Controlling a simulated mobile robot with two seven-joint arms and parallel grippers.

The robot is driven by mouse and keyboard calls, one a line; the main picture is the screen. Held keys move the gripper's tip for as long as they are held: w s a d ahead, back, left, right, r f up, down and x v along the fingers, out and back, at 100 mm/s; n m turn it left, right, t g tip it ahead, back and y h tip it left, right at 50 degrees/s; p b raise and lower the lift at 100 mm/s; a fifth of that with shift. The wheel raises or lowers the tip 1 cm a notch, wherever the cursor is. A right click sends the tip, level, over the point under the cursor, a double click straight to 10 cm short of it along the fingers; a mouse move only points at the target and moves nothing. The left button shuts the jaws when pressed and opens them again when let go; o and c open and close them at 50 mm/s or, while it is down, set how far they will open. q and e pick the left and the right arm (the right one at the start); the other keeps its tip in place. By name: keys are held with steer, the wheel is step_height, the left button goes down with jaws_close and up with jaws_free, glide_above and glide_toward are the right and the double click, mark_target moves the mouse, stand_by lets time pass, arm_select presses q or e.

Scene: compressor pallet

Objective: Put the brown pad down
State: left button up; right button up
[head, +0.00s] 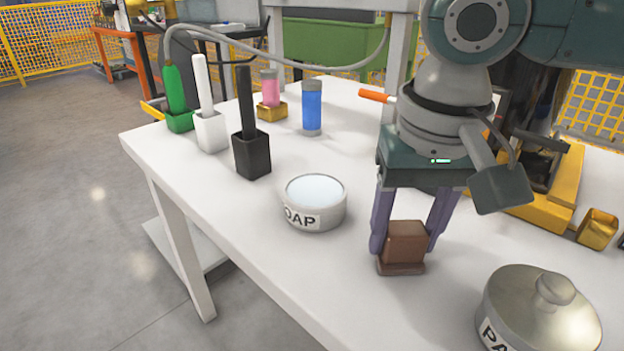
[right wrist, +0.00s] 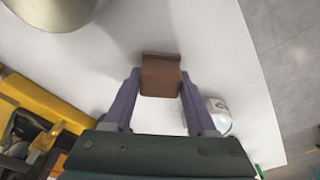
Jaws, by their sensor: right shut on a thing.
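The brown pad (head: 404,244) is a small block with a wider, flat base. My right gripper (head: 403,243) points down over the white table and is shut on the pad, one purple finger on each side. The pad is upright, between the soap tin and the lidded pot; I cannot tell whether its base touches the table. In the right wrist view the pad (right wrist: 161,75) sits between the fingertips of my right gripper (right wrist: 158,88). My left gripper is not in view.
The round soap tin (head: 314,203) stands left of the pad. The metal lidded pot (head: 540,310) stands at the front right. Green, white and black (head: 251,150) upright holders line the left edge of the white table (head: 225,205). A blue bottle (head: 312,108) stands behind.

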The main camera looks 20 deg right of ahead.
mark_target(409, 236)
steer(key=o, duration=1.2)
steer(key=shift+r, duration=0.1)
step_height(409, 236, up, 12)
steer(key=s+p, duration=0.1)
steer(key=p, duration=0.4)
steer(key=shift+s+a, duration=0.15)
steer(key=shift+a, duration=0.15)
